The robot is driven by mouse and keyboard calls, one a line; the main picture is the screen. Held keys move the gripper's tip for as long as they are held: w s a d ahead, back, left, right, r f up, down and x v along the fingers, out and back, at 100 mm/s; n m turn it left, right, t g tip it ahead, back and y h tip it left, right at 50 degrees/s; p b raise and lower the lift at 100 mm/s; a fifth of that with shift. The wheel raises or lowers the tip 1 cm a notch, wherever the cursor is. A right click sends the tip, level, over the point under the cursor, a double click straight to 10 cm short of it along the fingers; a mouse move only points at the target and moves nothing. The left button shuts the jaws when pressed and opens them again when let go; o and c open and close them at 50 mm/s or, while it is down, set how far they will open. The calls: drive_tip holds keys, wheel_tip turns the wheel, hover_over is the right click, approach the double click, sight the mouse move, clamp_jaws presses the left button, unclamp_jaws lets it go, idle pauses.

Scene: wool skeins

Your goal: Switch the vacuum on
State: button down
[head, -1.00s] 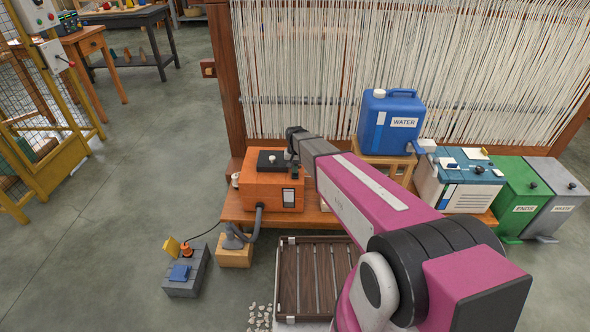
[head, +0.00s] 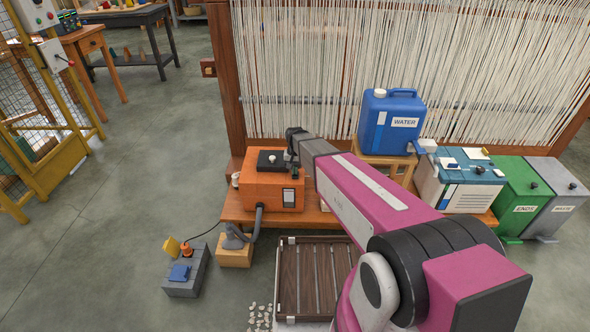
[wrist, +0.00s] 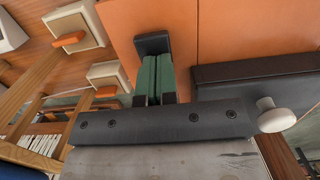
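The vacuum (head: 262,190) is an orange box on a low wooden bench, with a black lid (head: 268,161) bearing a white knob and a grey hose (head: 257,222) at its front. My gripper (head: 291,142) is over the vacuum's back right part. In the wrist view, my gripper (wrist: 157,78) shows two green-faced fingers close together, with nothing visible between them. A black piece (wrist: 152,44) lies at their ends against the orange surface; I cannot tell whether it is a switch. The black lid (wrist: 255,78) is beside the fingers.
A blue water jug (head: 390,125) stands on a wooden stand to the right. A teal-topped box (head: 460,185) and green bin (head: 520,195) are farther right. A grey floor box (head: 186,275) with an orange plug is front left. A slatted tray (head: 313,280) lies in front.

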wheel_tip(320, 180, up, 14)
drive_tip(key=w, duration=0.2)
drive_tip(key=shift+d+f, duration=0.1)
idle(0.3)
drive_tip(key=s+d+f+t, duration=0.1)
drive_tip(key=s+d+f, duration=0.1)
drive_tip(key=s+d, duration=1.8)
drive_tip(key=w+a+r+g, duration=0.2)
drive_tip(key=w+a, duration=1.6)
drive_tip(key=a, duration=0.2)
drive_tip(key=f, duration=0.4)
drive_tip(key=s+f, duration=0.1)
drive_tip(key=f, duration=0.4)
drive_tip(key=s+f, duration=0.1)
drive_tip(key=f, duration=0.3)
drive_tip(key=shift+a+f, duration=0.1)
drive_tip(key=shift+f, duration=0.15)
